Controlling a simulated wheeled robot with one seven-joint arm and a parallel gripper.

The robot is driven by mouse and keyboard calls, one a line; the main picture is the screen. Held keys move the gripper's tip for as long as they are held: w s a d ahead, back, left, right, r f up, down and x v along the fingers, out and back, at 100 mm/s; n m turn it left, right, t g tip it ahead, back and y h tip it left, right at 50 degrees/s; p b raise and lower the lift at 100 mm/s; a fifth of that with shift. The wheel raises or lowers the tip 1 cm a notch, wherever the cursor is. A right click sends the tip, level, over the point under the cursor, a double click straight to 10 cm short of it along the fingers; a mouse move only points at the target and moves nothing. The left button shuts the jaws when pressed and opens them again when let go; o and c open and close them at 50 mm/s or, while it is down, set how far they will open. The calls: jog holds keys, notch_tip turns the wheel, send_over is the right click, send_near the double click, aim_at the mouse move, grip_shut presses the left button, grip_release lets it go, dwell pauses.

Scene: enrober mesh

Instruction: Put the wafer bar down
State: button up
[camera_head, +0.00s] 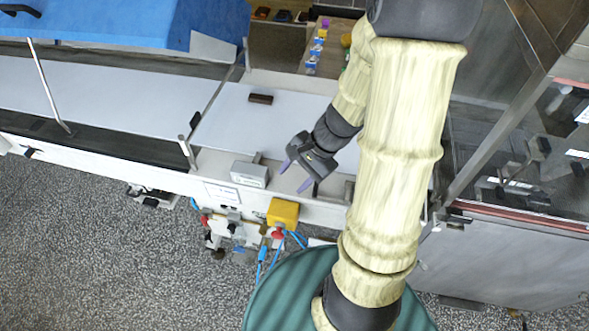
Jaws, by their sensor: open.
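A small dark brown wafer bar (261,99) lies flat on the pale conveyor belt (235,128), near its far side. My gripper (294,178) is open, with its two purple fingertips apart and nothing visible between them. It is over the near edge of the belt, below and to the right of the bar in the picture. The gripper and the bar are clearly apart.
A grey box (249,174) sits on the machine's near edge, left of my gripper. A yellow box with a red button (283,213) is below. A blue cover (120,22) stands at upper left. Glass panels (500,90) stand at right. The belt around the bar is clear.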

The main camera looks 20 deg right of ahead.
jog(key=s+a+r+n+t+h, duration=0.1)
jog(key=s+r+n+h, duration=0.2)
jog(key=n, duration=0.9)
notch_tip(320, 180, up, 3)
jog(key=shift+a+r+h, duration=0.1)
jog(key=shift+a+h, duration=0.05)
jog(key=shift+h, duration=1.05)
jog(key=shift+c, duration=1.3)
